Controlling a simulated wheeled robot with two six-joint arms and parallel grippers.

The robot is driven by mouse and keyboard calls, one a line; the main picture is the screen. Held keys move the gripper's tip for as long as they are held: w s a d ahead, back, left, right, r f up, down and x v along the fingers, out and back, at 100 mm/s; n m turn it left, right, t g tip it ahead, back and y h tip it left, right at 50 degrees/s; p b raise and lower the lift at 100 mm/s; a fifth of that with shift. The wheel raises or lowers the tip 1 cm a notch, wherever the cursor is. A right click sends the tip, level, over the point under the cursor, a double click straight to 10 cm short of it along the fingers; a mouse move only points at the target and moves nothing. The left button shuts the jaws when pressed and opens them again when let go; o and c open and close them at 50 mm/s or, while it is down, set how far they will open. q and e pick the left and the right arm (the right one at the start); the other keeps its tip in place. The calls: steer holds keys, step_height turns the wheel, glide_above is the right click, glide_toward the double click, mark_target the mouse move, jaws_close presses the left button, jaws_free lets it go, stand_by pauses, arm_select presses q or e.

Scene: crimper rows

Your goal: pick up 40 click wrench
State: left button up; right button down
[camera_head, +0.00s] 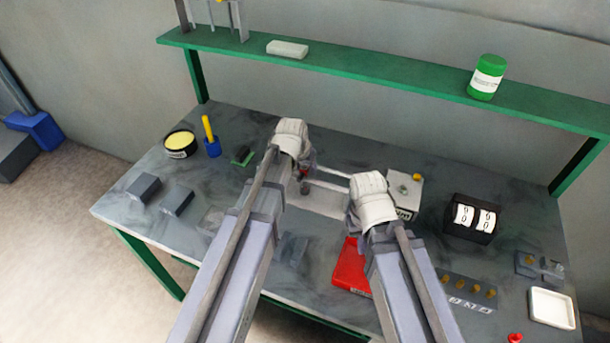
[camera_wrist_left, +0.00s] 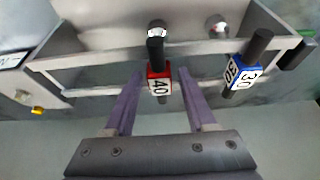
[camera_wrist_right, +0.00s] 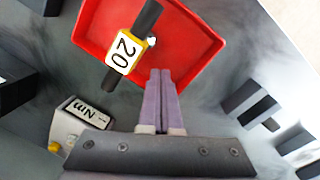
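The 40 click wrench (camera_wrist_left: 158,82), with a red-edged white label block and a black handle, sits at a rail of the grey rack in the left wrist view. My left gripper (camera_wrist_left: 160,76) is open, with one finger on each side of the 40 block and a gap showing on both sides. In the head view my left gripper (camera_head: 304,178) is over the rack (camera_head: 325,200), and the wrench is mostly hidden. My right gripper (camera_wrist_right: 160,72) is shut and empty near the red tray (camera_wrist_right: 88,22).
The blue-edged 30 wrench (camera_wrist_left: 243,78) is in the rack to the right of the 40. The yellow-edged 20 wrench (camera_wrist_right: 126,50) is at the red tray. A white box (camera_head: 405,190) and a black counter (camera_head: 472,218) stand to the right.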

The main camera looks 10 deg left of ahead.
arm_select(q)
jaws_close()
stand_by(0.3)
steer(key=shift+r, duration=0.2)
stand_by(0.4)
step_height(320, 180, up, 18)
steer(key=p, duration=1.8)
steer(key=shift+f, duration=0.15)
steer(key=shift+f, duration=0.1)
